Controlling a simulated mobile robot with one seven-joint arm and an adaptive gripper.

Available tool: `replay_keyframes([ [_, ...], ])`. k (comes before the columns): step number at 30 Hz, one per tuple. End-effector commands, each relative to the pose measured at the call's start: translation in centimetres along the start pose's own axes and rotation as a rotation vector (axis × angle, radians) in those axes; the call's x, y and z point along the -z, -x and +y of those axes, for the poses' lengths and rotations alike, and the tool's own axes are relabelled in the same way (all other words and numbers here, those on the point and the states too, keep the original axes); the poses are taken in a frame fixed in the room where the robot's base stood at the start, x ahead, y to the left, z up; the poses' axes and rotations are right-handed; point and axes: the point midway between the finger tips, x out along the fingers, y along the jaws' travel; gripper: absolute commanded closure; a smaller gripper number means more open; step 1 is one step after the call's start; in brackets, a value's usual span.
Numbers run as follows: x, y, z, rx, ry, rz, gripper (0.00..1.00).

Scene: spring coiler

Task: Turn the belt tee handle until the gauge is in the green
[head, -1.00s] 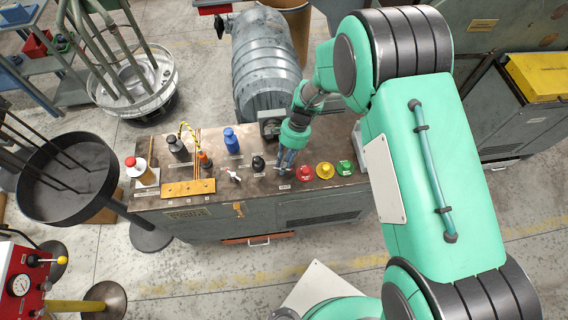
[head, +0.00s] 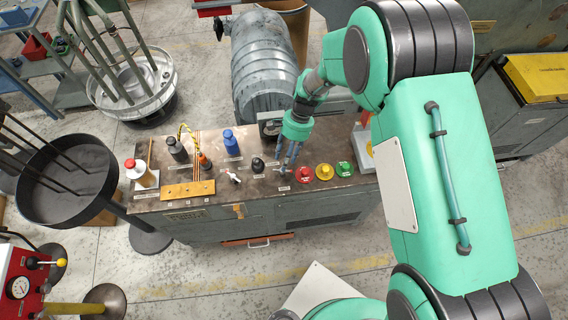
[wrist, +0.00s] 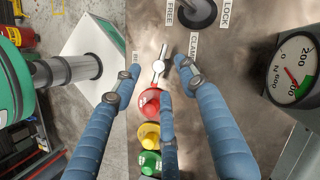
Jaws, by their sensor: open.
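The tee handle (wrist: 159,67) is a small silver crossbar with a round hub in the wrist view, beside a white label that I cannot fully read. My gripper (wrist: 157,78) is open, its blue fingers spread around the handle with gaps visible. In the head view my gripper (head: 287,160) is above the bench, and its fingers mostly hide the handle. The round gauge (wrist: 292,68) is at the right of the wrist view, with a white face, a green band and a red needle.
Red (head: 305,174), yellow (head: 325,172) and green (head: 344,169) buttons stand close to the right of my fingers. A black knob (head: 257,164) is to the left. Bottles and a yellow-brown block (head: 188,189) occupy the bench's left side.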

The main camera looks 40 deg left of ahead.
Motion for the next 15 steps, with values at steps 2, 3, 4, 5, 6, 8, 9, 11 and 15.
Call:
replay_keyframes([
  [2,0.1,1.4,0.0,0.001,-0.001,0.001,0.58],
  [3,0.0,2.0,0.0,0.001,-0.001,0.001,0.58],
  [4,0.0,2.5,0.0,0.001,-0.002,0.0,0.58],
  [5,0.1,3.1,0.0,0.002,-0.002,0.0,0.58],
  [6,0.1,3.8,0.0,0.002,-0.002,0.001,0.58],
  [8,0.1,4.7,0.0,0.001,-0.001,0.0,0.58],
  [9,0.1,5.2,0.1,0.0,-0.001,0.0,0.58],
  [11,0.1,5.9,0.1,0.0,-0.001,-0.001,0.58],
  [15,0.0,7.1,0.1,-0.001,-0.001,-0.002,0.58],
])
